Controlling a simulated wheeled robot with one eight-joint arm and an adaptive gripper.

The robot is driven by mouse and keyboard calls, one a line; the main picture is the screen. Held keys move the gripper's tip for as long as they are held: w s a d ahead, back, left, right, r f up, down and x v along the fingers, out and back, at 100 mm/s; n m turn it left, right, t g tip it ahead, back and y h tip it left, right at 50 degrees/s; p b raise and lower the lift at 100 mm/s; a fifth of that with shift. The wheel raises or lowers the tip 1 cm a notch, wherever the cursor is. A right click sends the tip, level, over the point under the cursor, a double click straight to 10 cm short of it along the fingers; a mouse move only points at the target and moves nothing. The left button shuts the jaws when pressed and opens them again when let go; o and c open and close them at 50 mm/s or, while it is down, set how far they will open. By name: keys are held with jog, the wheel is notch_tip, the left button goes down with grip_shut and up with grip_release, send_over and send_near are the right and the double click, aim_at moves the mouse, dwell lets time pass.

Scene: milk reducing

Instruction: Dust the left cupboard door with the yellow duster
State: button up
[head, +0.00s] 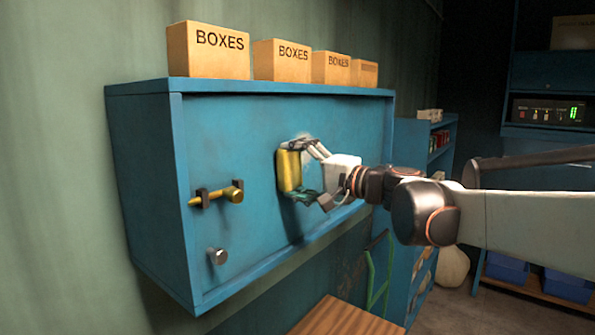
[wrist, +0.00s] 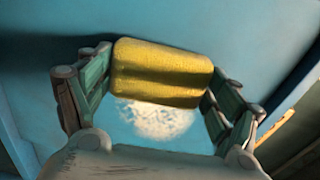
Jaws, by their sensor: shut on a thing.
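The blue wall cupboard (head: 240,125) has a wide front face; I cannot make out a seam between doors. My gripper (head: 298,171) is in front of its middle. It is shut on the yellow duster (head: 289,171), a short block held between the two fingers. The duster also shows in the wrist view (wrist: 162,72), close to the blue surface; I cannot tell whether it touches. A pale dusty patch (wrist: 157,120) lies on the blue surface just below the duster in the wrist view. A silver knob (head: 217,257) is low on the left of the front.
A yellow rod (head: 218,196) sits in dark brackets on the cupboard front, left of my gripper. Several cardboard boxes (head: 208,52) stand on the cupboard top. A wooden surface (head: 345,318) is below. Blue shelving (head: 408,220) stands to the right.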

aim_at(295, 154)
jog(key=shift+a, duration=0.15)
jog(key=shift+w, duration=0.1)
jog(key=shift+w+d, duration=1.15)
jog(key=shift+w, duration=0.1)
jog(key=w+d, duration=0.6)
jog(key=w, duration=0.2)
jog(key=shift+b, duration=0.4)
jog(key=shift+s+a+r, duration=0.3)
jog(key=shift+s+a, duration=1.1)
jog(key=shift+s, duration=0.35)
jog(key=shift+s+a+r, duration=0.25)
jog(key=shift+s+a, duration=1.1)
jog(key=shift+s, duration=0.45)
jog(key=shift+s+a+r, duration=0.3)
jog(key=shift+s+a, duration=1.1)
jog(key=shift+s, duration=0.35)
jog(key=shift+r+p, duration=0.55)
jog(key=shift+r, duration=0.3)
jog(key=shift+w+d, duration=1.4)
jog(key=shift+w, duration=0.4)
jog(key=shift+w+d, duration=1.4)
jog(key=shift+w, duration=0.4)
jog(key=shift+w+d, duration=1.4)
jog(key=shift+w, duration=0.4)
